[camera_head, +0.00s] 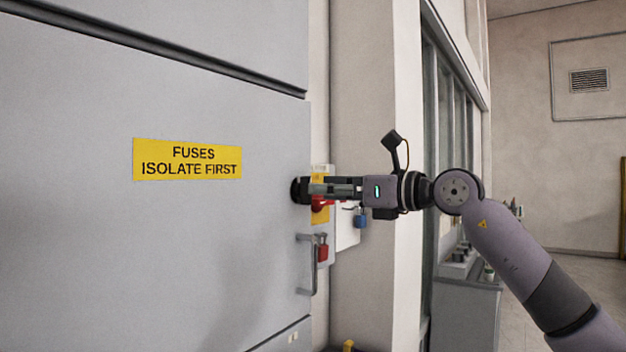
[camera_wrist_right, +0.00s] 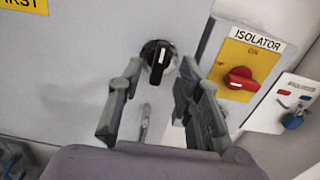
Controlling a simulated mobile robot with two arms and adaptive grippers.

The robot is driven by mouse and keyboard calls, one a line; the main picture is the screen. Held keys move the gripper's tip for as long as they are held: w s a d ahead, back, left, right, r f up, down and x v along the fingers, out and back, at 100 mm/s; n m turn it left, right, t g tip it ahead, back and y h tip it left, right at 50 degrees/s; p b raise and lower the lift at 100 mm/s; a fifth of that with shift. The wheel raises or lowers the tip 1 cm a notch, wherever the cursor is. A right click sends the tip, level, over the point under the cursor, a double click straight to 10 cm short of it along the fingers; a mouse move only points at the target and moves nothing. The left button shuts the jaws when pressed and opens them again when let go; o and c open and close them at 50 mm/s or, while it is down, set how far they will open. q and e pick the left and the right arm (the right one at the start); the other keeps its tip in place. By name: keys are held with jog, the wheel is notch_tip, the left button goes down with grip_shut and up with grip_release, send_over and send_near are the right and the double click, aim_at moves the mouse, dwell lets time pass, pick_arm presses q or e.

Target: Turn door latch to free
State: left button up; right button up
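The door latch (camera_wrist_right: 158,60) is a black knob with a white line on its grip, set on the grey door (camera_head: 80,240). The line runs nearly upright in the right wrist view, leaning slightly. In the head view the latch (camera_head: 298,190) is a dark round shape at the door's right edge. My right gripper (camera_head: 312,189) reaches in from the right, level with it. In the right wrist view its fingers (camera_wrist_right: 161,72) are apart, one on each side of the latch, with gaps visible. Whether they touch it is unclear. My left gripper is out of view.
Right of the latch is a yellow isolator plate (camera_wrist_right: 233,55) with a red switch (camera_wrist_right: 240,78). A blue padlock (camera_head: 361,220) hangs further right. Below are a door handle (camera_head: 301,262) and a red padlock (camera_head: 322,250). A yellow fuse sign (camera_head: 187,159) is on the door.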

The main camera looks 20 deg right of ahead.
aim_at(305, 191)
jog(key=shift+p+x, duration=0.45)
jog(key=shift+x, duration=1.45)
jog(key=shift+c, duration=0.5)
grip_shut()
